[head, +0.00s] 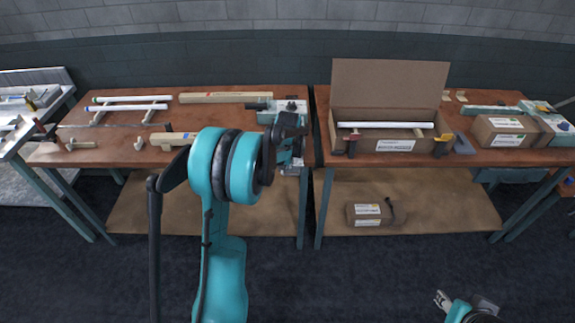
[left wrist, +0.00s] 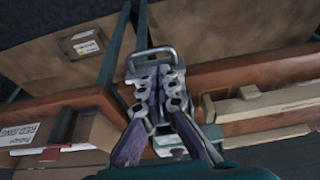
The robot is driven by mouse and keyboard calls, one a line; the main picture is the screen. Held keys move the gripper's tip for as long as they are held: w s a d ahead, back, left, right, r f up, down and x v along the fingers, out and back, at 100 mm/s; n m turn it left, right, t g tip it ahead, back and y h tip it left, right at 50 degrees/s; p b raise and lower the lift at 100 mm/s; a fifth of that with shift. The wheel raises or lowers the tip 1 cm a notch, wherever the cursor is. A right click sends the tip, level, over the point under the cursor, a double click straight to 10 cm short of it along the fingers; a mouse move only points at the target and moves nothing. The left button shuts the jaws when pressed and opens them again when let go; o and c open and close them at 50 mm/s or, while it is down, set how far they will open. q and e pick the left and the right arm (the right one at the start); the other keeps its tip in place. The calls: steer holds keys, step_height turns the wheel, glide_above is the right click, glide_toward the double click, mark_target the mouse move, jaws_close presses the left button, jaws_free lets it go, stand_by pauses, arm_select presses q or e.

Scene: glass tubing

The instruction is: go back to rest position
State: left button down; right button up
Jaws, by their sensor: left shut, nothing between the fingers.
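My left arm rises in teal and black in the middle of the head view. Its gripper (head: 292,158) is at the front edges of the two tables, near the gap between them, partly hidden by my wrist. In the left wrist view the left gripper's fingers (left wrist: 158,88) are together with nothing between them. My right gripper (head: 441,300) shows small at the bottom right, low over the dark floor and well away from the tables. Its jaw state is too small to tell.
The left table (head: 110,155) holds white tubes (head: 130,107) on rails and a teal device (head: 283,110). The right table (head: 490,158) holds an open cardboard box (head: 390,75) with a white tube (head: 385,125) across it. A small box (head: 368,212) sits on the lower shelf. The front floor is clear.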

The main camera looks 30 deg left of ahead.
arm_select(q)
steer(key=p+v, duration=0.1)
steer(key=v, duration=0.3)
steer(key=shift+s+d+r+p, duration=0.1)
steer(key=shift+r+p, duration=0.1)
steer(key=shift+p, duration=0.15)
arm_select(e)
steer(key=shift+s+d+r, duration=0.1)
steer(key=shift+s+r, duration=0.05)
steer(key=shift+r, duration=0.5)
steer(key=shift+s+d+r, duration=0.1)
steer(key=shift+s+r, duration=0.05)
steer(key=shift+r, duration=0.45)
arm_select(q)
steer(key=s+d+r+m+t+b, duration=0.2)
steer(key=s+d+r+m+b, duration=0.1)
steer(key=s+d+r, duration=0.7)
steer(key=s+d+f+m+t+h+b, duration=0.1)
steer(key=s+d+f, duration=0.1)
steer(key=s+d, duration=0.3)
steer(key=s+d+f+m+t+b, duration=0.1)
steer(key=s+d+f+m, duration=0.1)
steer(key=s+d, duration=0.4)
steer(key=s+f, duration=0.1)
steer(key=s, duration=0.4)
steer(key=shift+s+h, duration=0.4)
arm_select(e)
step_height(320, 180, down, 5)
steer(key=shift+f, duration=0.1)
